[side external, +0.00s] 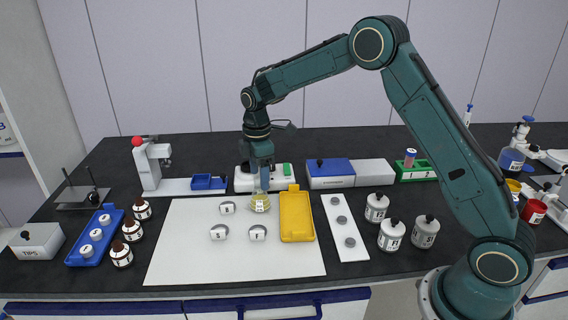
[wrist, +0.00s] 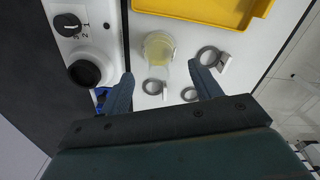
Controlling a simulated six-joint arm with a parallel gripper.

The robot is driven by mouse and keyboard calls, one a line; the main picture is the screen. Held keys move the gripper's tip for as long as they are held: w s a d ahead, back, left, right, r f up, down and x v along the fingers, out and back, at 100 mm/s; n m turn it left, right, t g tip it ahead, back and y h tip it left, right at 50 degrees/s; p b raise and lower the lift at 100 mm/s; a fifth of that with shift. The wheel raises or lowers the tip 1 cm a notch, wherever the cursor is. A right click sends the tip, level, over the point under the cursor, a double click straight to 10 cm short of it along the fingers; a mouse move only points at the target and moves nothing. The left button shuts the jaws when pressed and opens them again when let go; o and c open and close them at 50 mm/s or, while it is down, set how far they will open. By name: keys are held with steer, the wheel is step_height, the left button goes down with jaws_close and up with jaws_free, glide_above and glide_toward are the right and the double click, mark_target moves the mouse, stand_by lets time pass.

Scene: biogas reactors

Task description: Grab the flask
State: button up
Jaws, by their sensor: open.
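A small clear flask (side external: 260,203) holding pale yellow liquid stands upright on the white mat (side external: 183,258), left of the yellow tray. In the wrist view the flask (wrist: 158,46) is seen from above, beyond the fingertips and roughly centred between them. My gripper (side external: 264,184) points down just above the flask in the side view. Its two fingers are spread apart in the wrist view (wrist: 164,76), with no object held between them. The fingers partly overlap the flask's top in the side view, so its neck is hard to make out.
A yellow tray (side external: 297,217) lies close right of the flask. Small labelled items (side external: 219,232) with grey rings stand nearby on the mat. Brown bottles (side external: 122,254) are left, white jars (side external: 392,236) right. The front mat is clear.

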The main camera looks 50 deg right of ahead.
mark_target(259, 187)
steer(key=shift+f, duration=0.15)
steer(key=shift+w+f, duration=0.1)
steer(key=shift+f, duration=2.35)
steer(key=c, duration=1.1)
